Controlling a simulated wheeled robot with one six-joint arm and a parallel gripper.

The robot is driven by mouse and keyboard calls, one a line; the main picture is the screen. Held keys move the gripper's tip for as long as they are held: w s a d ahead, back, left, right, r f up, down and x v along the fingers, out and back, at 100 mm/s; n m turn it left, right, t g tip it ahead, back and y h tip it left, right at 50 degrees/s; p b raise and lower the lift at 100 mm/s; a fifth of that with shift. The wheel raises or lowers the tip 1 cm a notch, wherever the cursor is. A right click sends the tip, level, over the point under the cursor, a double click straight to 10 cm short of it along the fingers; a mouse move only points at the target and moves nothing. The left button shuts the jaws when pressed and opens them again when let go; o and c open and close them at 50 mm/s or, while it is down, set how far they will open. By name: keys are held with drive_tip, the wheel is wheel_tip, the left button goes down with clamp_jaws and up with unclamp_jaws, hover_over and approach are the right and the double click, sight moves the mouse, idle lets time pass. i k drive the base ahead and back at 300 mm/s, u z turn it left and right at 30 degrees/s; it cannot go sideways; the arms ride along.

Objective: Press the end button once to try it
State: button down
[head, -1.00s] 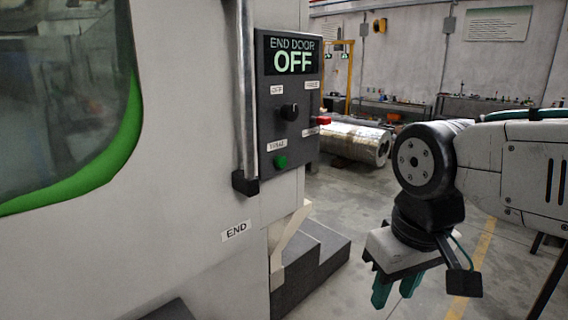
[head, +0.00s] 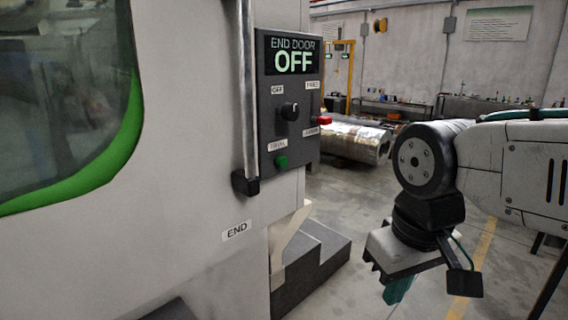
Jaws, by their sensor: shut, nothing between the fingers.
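The end door panel (head: 300,130) is a dark box on the side of the white machine. Its display (head: 293,58) reads "END DOOR OFF". Below it are a black knob (head: 290,111) and a green button (head: 281,161) under a small label that is hard to read. A red button (head: 322,121) sticks out at the panel's right edge. My gripper (head: 398,290) hangs pointing down at the lower right, its teal fingers shut with nothing between them. It is well apart from the panel, to the right of and below it.
A vertical metal handle (head: 247,95) stands just left of the panel. Dark steps (head: 312,258) sit below the panel. A large metal cylinder (head: 350,139) lies behind. Open floor lies between the steps and my gripper.

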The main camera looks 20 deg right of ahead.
sight(280, 161)
drive_tip(key=z, duration=0.45)
drive_tip(key=k, duration=0.55)
drive_tip(key=z, duration=0.85)
drive_tip(key=i, duration=0.9)
drive_tip(key=u, duration=0.5)
